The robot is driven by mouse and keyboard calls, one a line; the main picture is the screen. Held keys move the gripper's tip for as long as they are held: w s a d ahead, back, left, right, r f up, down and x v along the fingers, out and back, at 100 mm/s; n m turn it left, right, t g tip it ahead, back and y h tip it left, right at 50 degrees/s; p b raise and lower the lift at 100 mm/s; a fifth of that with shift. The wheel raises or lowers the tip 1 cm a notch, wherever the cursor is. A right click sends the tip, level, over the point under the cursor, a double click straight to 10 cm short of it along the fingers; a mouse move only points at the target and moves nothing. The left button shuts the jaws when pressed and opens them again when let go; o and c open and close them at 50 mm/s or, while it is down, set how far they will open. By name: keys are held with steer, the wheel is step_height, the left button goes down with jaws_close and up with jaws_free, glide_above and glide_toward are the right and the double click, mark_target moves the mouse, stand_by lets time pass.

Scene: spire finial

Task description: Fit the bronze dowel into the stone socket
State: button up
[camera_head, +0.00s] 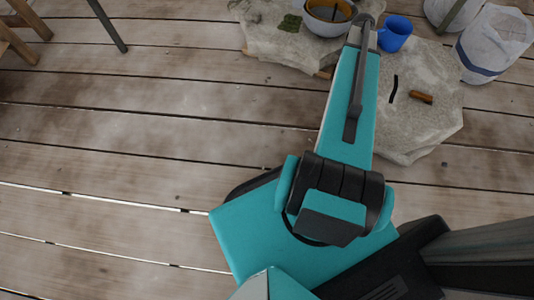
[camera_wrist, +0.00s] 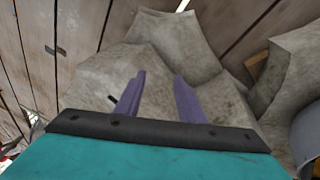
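My gripper (camera_wrist: 160,76) shows in the wrist view as two purple fingers. They are spread apart with nothing between them, over a grey stone block (camera_wrist: 205,90). In the head view my arm hides the gripper. A short orange-brown piece (camera_head: 421,97), possibly the bronze dowel, lies on its side on the right-hand stone slab (camera_head: 425,130). I cannot clearly make out a socket hole in either view.
A thin black strip (camera_head: 394,89) lies left of the orange-brown piece. A blue mug (camera_head: 394,34), a bowl (camera_head: 327,20) and a green scrap (camera_head: 290,23) are at the back. White sacks (camera_head: 492,45) stand at right. The plank floor (camera_head: 130,130) at left is mostly clear.

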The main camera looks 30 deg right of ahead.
steer(key=w+a+f+n+y, duration=0.1)
steer(key=a+f+n, duration=0.5)
steer(key=a, duration=0.7)
steer(key=w+a+f+n+y, duration=0.1)
steer(key=a+f+n, duration=0.45)
steer(key=a, duration=0.85)
steer(key=s+a+f+n+g, duration=0.1)
steer(key=s+a+f+n, duration=0.3)
steer(key=a, duration=0.6)
steer(key=s+a+f+n+g, duration=0.1)
steer(key=s+a+f+n, duration=0.3)
steer(key=s+a, duration=0.5)
steer(key=shift+a+f, duration=0.7)
steer(key=shift+f, duration=0.15)
